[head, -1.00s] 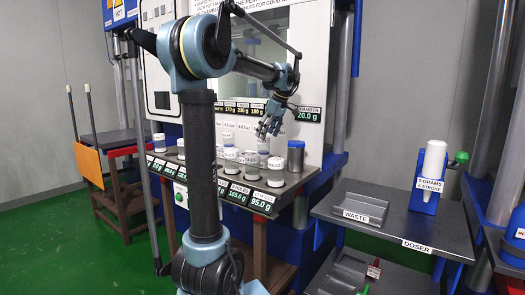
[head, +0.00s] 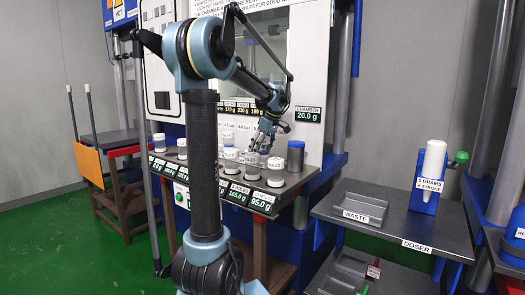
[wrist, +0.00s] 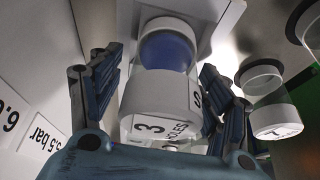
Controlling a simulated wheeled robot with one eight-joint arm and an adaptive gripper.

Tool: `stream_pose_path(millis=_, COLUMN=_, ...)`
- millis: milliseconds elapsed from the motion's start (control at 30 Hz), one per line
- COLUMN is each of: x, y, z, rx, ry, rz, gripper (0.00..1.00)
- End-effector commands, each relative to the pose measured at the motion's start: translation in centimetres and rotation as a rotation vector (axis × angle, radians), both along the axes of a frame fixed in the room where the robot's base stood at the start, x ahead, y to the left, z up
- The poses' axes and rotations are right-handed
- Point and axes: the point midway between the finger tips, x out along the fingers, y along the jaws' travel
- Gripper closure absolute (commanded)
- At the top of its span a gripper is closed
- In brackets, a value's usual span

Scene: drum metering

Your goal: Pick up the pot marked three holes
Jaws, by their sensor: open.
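The pot marked 3 holes (wrist: 160,115) is white, with a clear section showing blue, and sits between my gripper's two spread fingers in the wrist view. My gripper (wrist: 160,72) is open, with one dark finger on each side of the pot. A gap shows at the left finger; whether the right finger touches is unclear. In the head view my gripper (head: 262,148) points down, low over the row of pots on the shelf. The pot just below it (head: 251,160) seems to be the same one, but its marking is too small to read there.
Another white-labelled pot (wrist: 272,118) stands to the right in the wrist view. In the head view a pot (head: 277,172) stands close in front, and a blue-grey jar (head: 295,155) to the right. The waste tray (head: 362,210) and doser (head: 427,180) are further right.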

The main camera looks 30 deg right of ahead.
Motion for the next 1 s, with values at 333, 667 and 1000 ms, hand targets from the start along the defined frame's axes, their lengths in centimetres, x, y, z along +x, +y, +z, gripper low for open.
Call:
stream_pose_path(millis=333, x=-0.1, y=-0.1, z=0.0, rx=0.0, ry=0.0, rz=-0.001, gripper=0.86)
stream_pose_path(millis=667, x=-0.1, y=-0.1, z=0.4, rx=0.0, ry=0.0, rz=-0.002, gripper=0.86)
stream_pose_path(millis=1000, x=-0.1, y=-0.1, z=5.5, rx=0.0, ry=0.0, rz=-0.002, gripper=0.86)
